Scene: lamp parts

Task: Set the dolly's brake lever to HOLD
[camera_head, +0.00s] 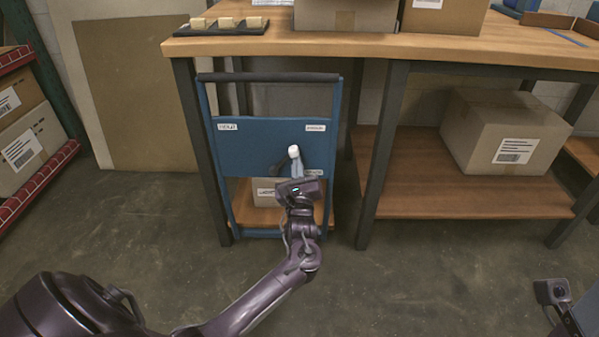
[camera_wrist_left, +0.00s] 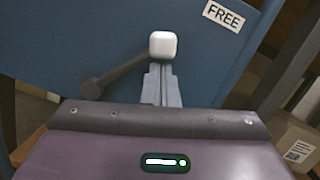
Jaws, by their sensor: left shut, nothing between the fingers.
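The blue dolly (camera_head: 262,148) stands upright in front of the bench, and its blue panel (camera_wrist_left: 60,35) fills much of the left wrist view. The brake lever (camera_head: 279,167) is a dark rod with a white knob (camera_head: 293,151) at its upper right end. In the left wrist view the lever (camera_wrist_left: 118,76) slants up to the white knob (camera_wrist_left: 163,45), toward the FREE label (camera_wrist_left: 225,14). My left gripper (camera_head: 296,167) is shut and empty, its grey fingers (camera_wrist_left: 161,76) close at the knob; contact is unclear.
The wooden bench (camera_head: 430,52) rises behind and right of the dolly, with boxes on top. A carton (camera_head: 505,135) sits on its lower shelf. A red-edged rack (camera_head: 45,178) stands at far left. A dark object (camera_head: 552,292) is cut off at lower right.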

